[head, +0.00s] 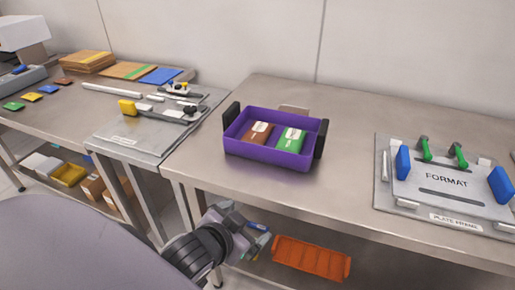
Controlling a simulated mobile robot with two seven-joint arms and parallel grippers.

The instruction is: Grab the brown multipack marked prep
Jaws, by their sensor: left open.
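A brown pack (256,138) with a white label lies in the left part of a purple tray (266,156) on the right-hand metal table. The writing on its label is too small to read. A green pack (289,142) with a white label lies beside it on the right. My left gripper (258,243) is open, in front of the table's front edge and below the tray, apart from both packs. No object shows clearly between its fingers. My right gripper is not in view.
The tray has black handles on its left and right ends. A FORMAT plate (446,182) with blue and green clamps lies at the right. An orange bin (311,259) sits below the table. The tabletop between tray and plate is clear.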

